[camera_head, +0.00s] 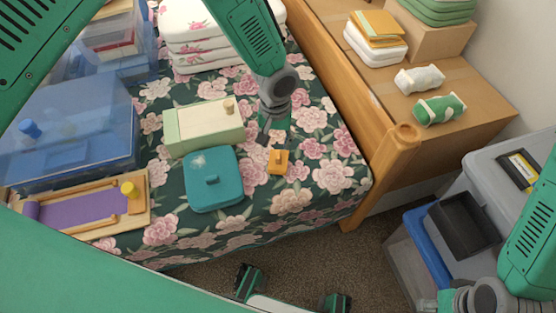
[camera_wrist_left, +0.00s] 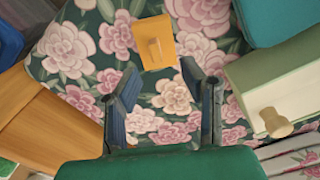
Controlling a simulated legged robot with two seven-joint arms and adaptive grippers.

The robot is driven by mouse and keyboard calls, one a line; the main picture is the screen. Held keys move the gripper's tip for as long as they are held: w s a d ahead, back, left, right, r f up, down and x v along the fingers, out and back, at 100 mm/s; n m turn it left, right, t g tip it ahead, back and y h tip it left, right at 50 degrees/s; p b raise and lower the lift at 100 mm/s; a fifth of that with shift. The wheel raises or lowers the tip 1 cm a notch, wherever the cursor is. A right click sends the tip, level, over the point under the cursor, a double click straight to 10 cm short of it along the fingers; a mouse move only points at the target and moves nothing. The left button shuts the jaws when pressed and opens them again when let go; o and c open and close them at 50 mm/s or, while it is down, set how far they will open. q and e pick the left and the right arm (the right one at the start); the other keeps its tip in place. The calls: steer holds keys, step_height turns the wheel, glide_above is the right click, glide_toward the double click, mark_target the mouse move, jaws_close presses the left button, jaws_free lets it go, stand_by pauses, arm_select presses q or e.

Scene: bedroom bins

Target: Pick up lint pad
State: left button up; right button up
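A small orange pad (camera_head: 278,168) with a little raised handle lies flat on the flowered bed; I take it to be the lint pad, though I cannot be sure. It also shows at the top middle of the left wrist view (camera_wrist_left: 147,48). My left gripper (camera_head: 272,128) is just behind it, above the bed. In the left wrist view its two fingers (camera_wrist_left: 163,97) are spread apart and empty, with the pad beyond them. A teal lid-like piece (camera_head: 222,190) with a handle and a pale fuzzy patch lies left of the pad. My right gripper (camera_head: 293,291) is low in front of the bed, open and empty.
A cream-and-green box (camera_head: 203,128) with a wooden knob stands near the pad. A blue clear bin (camera_head: 75,135) and a purple-lined tray (camera_head: 85,203) are at left. The wooden bed rail (camera_head: 350,95) rises at right. Grey bins (camera_head: 485,190) stand beyond the carpet.

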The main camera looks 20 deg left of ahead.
mark_target(279, 154)
arm_select(q)
steer(key=shift+d+f, duration=0.15)
steer(key=shift+f, duration=0.5)
steer(key=shift+d+f, duration=0.15)
steer(key=shift+f, duration=0.45)
steer(key=f, duration=0.1)
steer(key=f+b, duration=0.1)
steer(key=f, duration=0.1)
steer(key=f+b, duration=0.1)
steer(key=shift+w+f, duration=0.25)
steer(key=shift+f, duration=0.2)
steer(key=shift+d, duration=0.1)
jaws_close()
